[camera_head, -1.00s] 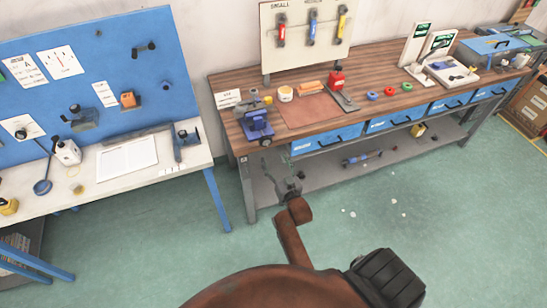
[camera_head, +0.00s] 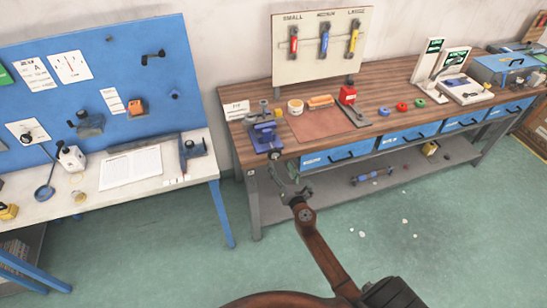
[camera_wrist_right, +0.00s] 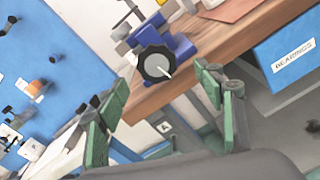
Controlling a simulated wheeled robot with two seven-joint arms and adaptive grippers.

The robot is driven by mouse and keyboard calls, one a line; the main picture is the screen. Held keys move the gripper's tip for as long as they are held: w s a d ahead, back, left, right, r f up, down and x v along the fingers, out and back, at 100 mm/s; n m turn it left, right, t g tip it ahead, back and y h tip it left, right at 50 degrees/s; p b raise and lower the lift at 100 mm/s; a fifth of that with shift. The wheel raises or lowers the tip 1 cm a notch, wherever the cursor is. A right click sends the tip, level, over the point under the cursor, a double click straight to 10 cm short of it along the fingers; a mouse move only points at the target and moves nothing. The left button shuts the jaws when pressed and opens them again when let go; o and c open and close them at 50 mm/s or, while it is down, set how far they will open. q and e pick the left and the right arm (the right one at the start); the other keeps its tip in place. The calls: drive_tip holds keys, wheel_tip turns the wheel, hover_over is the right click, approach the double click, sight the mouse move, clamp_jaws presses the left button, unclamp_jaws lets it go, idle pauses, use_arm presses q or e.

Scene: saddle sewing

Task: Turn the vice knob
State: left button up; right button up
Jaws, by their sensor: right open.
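The blue vice (camera_head: 263,136) sits at the front left corner of the wooden workbench. Its round black knob (camera_wrist_right: 155,63) with a pale pointer faces me in the right wrist view, and the knob also shows small at the vice's front in the head view (camera_head: 274,154). My right gripper (camera_head: 287,182) is just below and in front of the vice, apart from the knob. In the right wrist view its green fingers (camera_wrist_right: 163,82) are spread wide and empty, with the knob above and between their tips. My left gripper is out of view.
The wooden workbench (camera_head: 385,117) holds a brown mat (camera_head: 320,125), a red tool (camera_head: 348,96) and several small coloured parts. A blue drawer (camera_wrist_right: 285,55) labelled bearings is under the bench edge. A white table (camera_head: 205,165) with a blue pegboard stands at the left.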

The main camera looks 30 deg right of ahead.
sight(275, 156)
drive_tip(key=n, duration=0.2)
drive_tip(key=w+n, duration=0.1)
drive_tip(key=shift+a+f+n, duration=0.1)
drive_tip(key=shift+f+n, duration=0.05)
drive_tip(key=shift+n, duration=0.25)
drive_tip(key=b+x, duration=0.1)
drive_tip(key=x, duration=0.6)
drive_tip(key=shift+w, duration=0.1)
drive_tip(key=shift+c, duration=0.3)
drive_tip(key=shift+b, duration=0.3)
drive_tip(key=c, duration=1.1)
